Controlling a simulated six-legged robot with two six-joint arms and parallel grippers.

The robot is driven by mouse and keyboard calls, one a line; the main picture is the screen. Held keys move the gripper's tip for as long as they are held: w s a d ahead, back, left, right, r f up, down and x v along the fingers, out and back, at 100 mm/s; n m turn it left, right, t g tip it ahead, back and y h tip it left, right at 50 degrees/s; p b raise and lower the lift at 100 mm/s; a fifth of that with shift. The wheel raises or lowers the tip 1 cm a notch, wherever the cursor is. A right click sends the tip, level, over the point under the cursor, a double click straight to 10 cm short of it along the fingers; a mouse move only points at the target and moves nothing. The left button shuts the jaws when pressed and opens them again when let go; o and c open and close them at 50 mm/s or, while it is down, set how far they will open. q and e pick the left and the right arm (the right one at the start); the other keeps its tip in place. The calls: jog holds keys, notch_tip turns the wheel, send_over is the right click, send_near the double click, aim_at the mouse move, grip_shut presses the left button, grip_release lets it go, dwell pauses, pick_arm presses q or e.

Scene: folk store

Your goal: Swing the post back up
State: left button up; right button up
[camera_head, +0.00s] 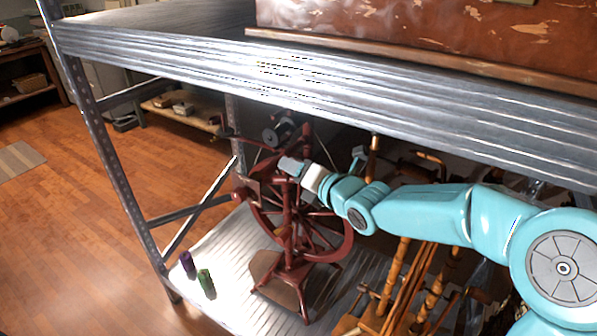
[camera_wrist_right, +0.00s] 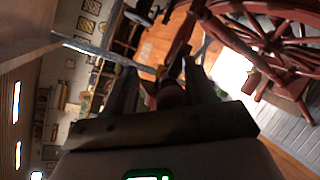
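A dark red wooden spinning wheel (camera_head: 300,222) stands on the lower metal shelf (camera_head: 225,250), with a dark bobbin part (camera_head: 280,133) at its top. My right arm reaches in from the right in the head view, and its gripper (camera_head: 291,166) is at the wheel's upper frame. In the right wrist view, the gripper (camera_wrist_right: 160,75) has its two dark fingers apart, with a slim red wooden post (camera_wrist_right: 175,60) between them. A gap shows on its left side, so the fingers look open around it. The post's tilt is hard to tell. My left gripper is not in view.
A purple spool (camera_head: 187,264) and a green spool (camera_head: 206,283) stand on the lower shelf, left of the wheel. The upper shelf (camera_head: 200,45) hangs close above my arm. More wooden frames (camera_head: 400,270) crowd the right. Open floor lies left.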

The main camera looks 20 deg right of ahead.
jog(key=v, duration=1.6)
jog(key=shift+s+p, duration=0.15)
jog(key=shift+p, duration=0.15)
